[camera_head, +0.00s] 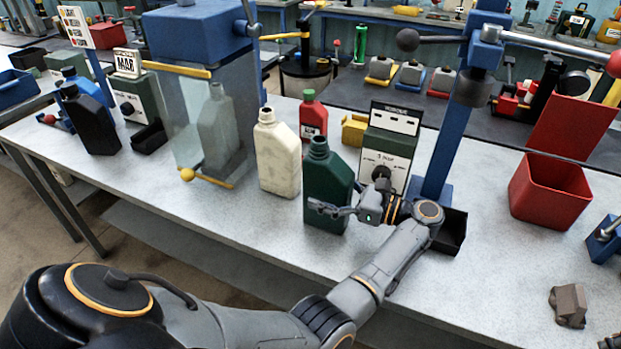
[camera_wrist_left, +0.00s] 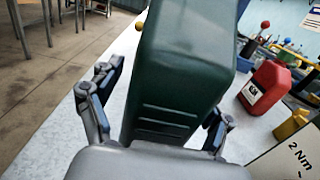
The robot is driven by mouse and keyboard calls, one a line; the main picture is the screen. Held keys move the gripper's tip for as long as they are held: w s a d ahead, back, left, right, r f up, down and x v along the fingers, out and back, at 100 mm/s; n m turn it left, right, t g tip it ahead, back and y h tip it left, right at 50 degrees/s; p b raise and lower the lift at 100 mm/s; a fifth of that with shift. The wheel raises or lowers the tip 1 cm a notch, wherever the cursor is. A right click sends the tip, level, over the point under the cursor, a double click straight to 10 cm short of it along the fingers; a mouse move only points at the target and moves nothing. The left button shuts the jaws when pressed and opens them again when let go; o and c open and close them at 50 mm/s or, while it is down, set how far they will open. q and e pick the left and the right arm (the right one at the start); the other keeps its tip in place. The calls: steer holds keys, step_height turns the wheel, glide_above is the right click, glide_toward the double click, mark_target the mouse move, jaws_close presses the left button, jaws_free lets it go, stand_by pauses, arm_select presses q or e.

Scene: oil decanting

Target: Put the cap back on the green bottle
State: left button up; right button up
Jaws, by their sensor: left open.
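The dark green bottle (camera_head: 327,193) stands upright on the grey bench, and its neck is open with no cap on it. My left gripper (camera_head: 347,198) is open at the near side of the bottle's lower body. In the left wrist view, the green bottle (camera_wrist_left: 178,75) fills the middle, with one finger on each side of it. A gap shows beside the left finger; contact on the right side is unclear. I cannot make out a loose cap in either view. My right gripper is not recognisable in either view.
A cream bottle (camera_head: 278,155) stands close left of the green one, and a red bottle (camera_head: 313,118) behind. A green torque tester (camera_head: 388,145), black tray (camera_head: 452,232) and blue post (camera_head: 449,140) stand close right. A red bin (camera_head: 548,193) and brown block (camera_head: 570,304) are farther right.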

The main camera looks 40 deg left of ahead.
arm_select(q)
steer(key=shift+a, duration=0.25)
arm_select(e)
steer(key=shift+a+r, duration=0.2)
steer(key=shift+a, duration=0.1)
arm_select(q)
steer(key=shift+w+d, duration=0.1)
steer(key=shift+d, duration=0.15)
arm_select(e)
steer(key=shift+w+d+f, duration=0.15)
steer(key=shift+d+f, duration=0.05)
steer(key=shift+d, duration=0.05)
arm_select(q)
steer(key=shift+d, duration=0.3)
arm_select(e)
steer(key=shift+d, duration=0.3)
arm_select(q)
steer(key=shift+a, duration=0.25)
steer(key=c, duration=1)
arm_select(e)
steer(key=shift+a, duration=0.25)
arm_select(q)
jaws_close()
steer(key=shift+r, duration=0.1)
steer(key=shift+r, duration=0.1)
